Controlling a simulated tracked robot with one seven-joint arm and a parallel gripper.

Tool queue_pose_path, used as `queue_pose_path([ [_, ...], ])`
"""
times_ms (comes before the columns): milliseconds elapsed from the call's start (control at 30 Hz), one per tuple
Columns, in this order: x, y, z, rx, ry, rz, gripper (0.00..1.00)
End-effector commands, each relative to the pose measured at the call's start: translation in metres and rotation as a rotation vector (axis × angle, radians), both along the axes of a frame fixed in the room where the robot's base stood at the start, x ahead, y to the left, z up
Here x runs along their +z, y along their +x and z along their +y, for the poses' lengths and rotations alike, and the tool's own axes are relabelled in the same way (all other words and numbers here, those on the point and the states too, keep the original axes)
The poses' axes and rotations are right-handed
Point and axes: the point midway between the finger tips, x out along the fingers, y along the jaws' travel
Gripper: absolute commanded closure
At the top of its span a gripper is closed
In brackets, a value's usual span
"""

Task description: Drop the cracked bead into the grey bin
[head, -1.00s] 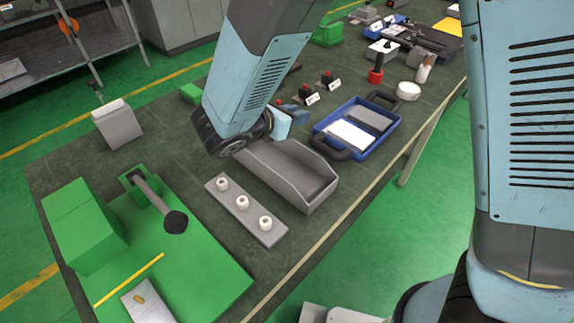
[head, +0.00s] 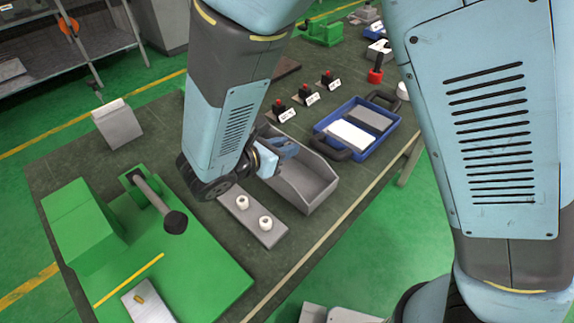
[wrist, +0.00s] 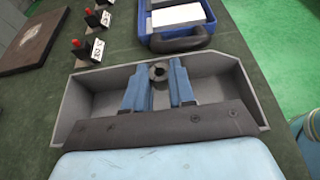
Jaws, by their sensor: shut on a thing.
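The grey bin (head: 318,188) is an open, scoop-shaped tray on the dark bench, and it fills the middle of the wrist view (wrist: 225,85). My gripper (wrist: 158,80) is above the bin, with its two blue fingers pointing into it. The fingers are shut on a small round bead (wrist: 158,71) with a dark centre, held near the fingertips. A crack in it is too small to make out. In the head view my gripper (head: 275,155) is at the bin's left end, and the bead is hidden there.
A grey strip (head: 258,230) shows two white beads; my arm hides its far end. A blue case (head: 322,128) lies behind the bin, also at the top of the wrist view. Red-topped switches with labels (head: 303,92) stand farther back. A green press (head: 175,220) stands at the front left.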

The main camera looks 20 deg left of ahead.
Motion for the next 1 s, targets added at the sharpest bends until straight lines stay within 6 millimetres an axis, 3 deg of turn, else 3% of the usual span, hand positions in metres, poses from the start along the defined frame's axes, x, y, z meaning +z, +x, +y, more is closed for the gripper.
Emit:
queue_pose_path([
  [400, -0.0065, -0.0001, -0.0002, 0.0, 0.001, 0.0, 1.0],
  [433, -0.0065, -0.0001, -0.0002, 0.0, 0.0, 0.001, 0.75],
  [700, -0.0064, 0.0, -0.0002, 0.0, 0.0, 0.0, 0.49],
  [1000, -0.0054, 0.0, -0.0001, 0.001, 0.002, 0.0, 0.46],
])
